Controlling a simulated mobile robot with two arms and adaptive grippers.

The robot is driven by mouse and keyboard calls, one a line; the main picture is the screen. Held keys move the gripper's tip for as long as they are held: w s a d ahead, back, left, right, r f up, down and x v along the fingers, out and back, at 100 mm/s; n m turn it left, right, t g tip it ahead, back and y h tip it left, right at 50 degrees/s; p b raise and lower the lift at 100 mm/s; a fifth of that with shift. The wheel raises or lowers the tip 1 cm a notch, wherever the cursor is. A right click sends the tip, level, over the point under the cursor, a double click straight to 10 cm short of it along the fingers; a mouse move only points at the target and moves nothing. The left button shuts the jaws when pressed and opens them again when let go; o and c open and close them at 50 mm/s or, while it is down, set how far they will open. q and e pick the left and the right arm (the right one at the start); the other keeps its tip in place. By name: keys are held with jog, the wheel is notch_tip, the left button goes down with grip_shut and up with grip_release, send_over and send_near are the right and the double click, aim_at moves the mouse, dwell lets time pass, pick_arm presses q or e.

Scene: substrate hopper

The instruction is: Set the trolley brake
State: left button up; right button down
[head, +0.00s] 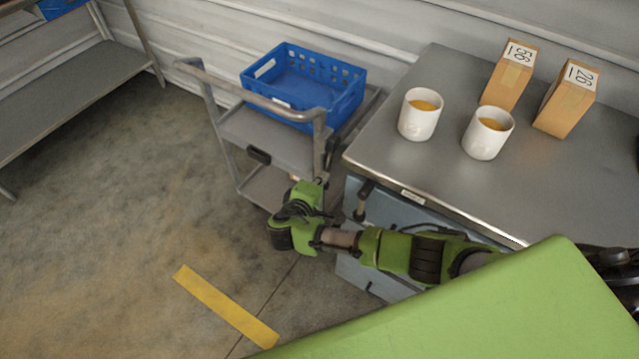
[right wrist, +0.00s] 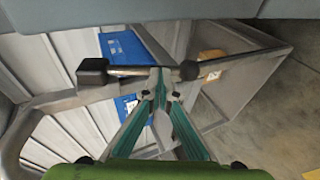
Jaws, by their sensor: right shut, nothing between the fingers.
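The grey trolley (head: 272,137) stands left of the steel table, with a tubular handle (head: 245,90) at its top. A small black block (head: 258,156) sits on the trolley's near side. My right gripper (head: 324,182) is low beside the trolley's right end, partly hidden by its wrist. In the right wrist view the fingers (right wrist: 159,74) are shut and empty. My left gripper is not in view.
A blue crate (head: 305,84) rests on the trolley's top. The steel table (head: 440,165) carries two white cups (head: 420,114) and two numbered boxes (head: 509,75). A yellow floor strip (head: 225,306) lies at the front. Open floor is on the left.

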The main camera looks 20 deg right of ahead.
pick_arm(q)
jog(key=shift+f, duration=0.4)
pick_arm(e)
jog(key=shift+w+d+f, duration=0.15)
jog(key=shift+d+f, duration=0.05)
jog(key=shift+f, duration=0.05)
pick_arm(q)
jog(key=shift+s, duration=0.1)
